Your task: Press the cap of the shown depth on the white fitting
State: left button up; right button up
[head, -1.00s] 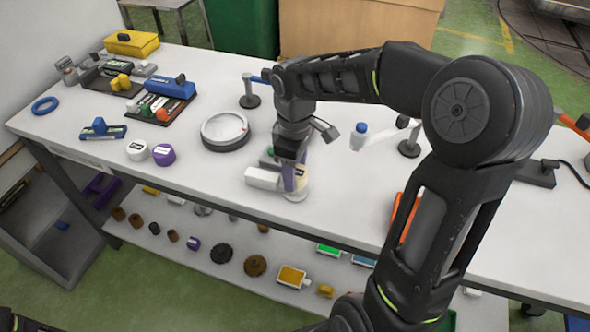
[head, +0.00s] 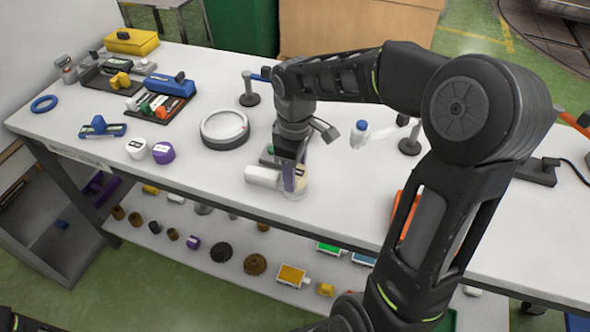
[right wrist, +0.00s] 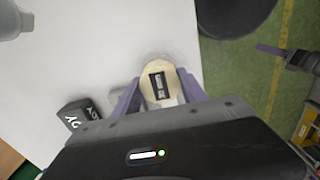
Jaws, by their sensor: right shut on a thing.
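My right gripper (head: 294,180) points down near the front edge of the bench, with its purple fingers shut on a cream round cap (right wrist: 158,82). The cap's face carries a black label with a pale mark. In the head view the cap (head: 302,172) is partly hidden by a finger. A white fitting (head: 262,176) with a cylindrical body lies just left of the fingers, and a pale round base shows under the cap. I cannot tell whether cap and fitting are fully seated.
A white cap (head: 137,149) and a purple cap (head: 163,152) stand at the left. A round turntable dish (head: 225,131) sits behind them. A tray of coloured pieces (head: 160,107) and a blue-capped bottle (head: 359,134) are farther off.

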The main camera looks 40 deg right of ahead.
jog(key=shift+f+b, duration=0.4)
jog(key=shift+f, duration=0.2)
dwell(1.4)
jog(key=o, duration=1.4)
notch_tip(320, 180, up, 8)
jog(key=shift+f, duration=0.1)
